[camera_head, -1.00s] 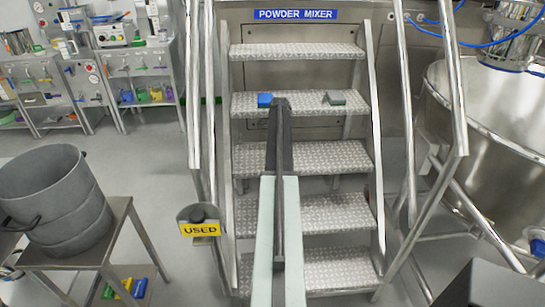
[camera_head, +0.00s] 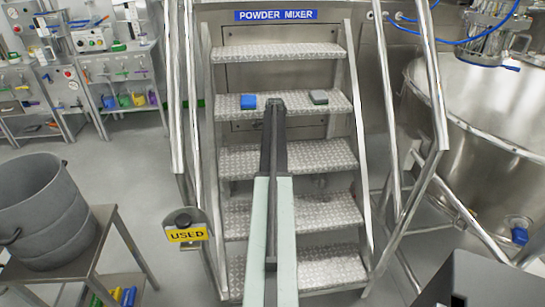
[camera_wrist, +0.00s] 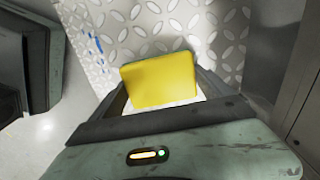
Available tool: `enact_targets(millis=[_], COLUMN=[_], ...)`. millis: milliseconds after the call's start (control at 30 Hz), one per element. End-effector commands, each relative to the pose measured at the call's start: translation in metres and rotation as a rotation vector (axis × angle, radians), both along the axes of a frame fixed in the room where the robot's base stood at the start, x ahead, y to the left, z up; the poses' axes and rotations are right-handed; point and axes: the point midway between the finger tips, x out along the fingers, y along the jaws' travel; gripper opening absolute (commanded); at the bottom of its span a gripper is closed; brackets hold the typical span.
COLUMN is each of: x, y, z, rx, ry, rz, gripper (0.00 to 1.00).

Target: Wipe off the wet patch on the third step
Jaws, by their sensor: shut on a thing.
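My gripper (camera_head: 275,104) reaches up the middle of the metal stairs in the head view, its tip appearing against the fourth step from the bottom (camera_head: 230,108). In the wrist view my gripper (camera_wrist: 162,86) is shut on a yellow block (camera_wrist: 160,80), like a sponge. The block is hidden in the head view. Behind it in the wrist view is studded step plate with small blue marks (camera_wrist: 97,44); I cannot tell whether these are the wet patch. The third step (camera_head: 325,155) is partly covered by my arm, and no wet patch stands out on it.
Handrails flank the stairs. A holder labelled USED (camera_head: 187,234) is at the lower left. A grey bin (camera_head: 45,210) stands on a table at left.

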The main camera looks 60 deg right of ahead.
Motion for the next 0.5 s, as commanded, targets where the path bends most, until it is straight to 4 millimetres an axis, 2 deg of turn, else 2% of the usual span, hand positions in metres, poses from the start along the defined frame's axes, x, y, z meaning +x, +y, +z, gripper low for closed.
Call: enact_targets(millis=[500], x=[0.034], y=[0.024], z=[0.000], rx=[0.001], ry=[-0.001], rz=[0.001], gripper=[0.58])
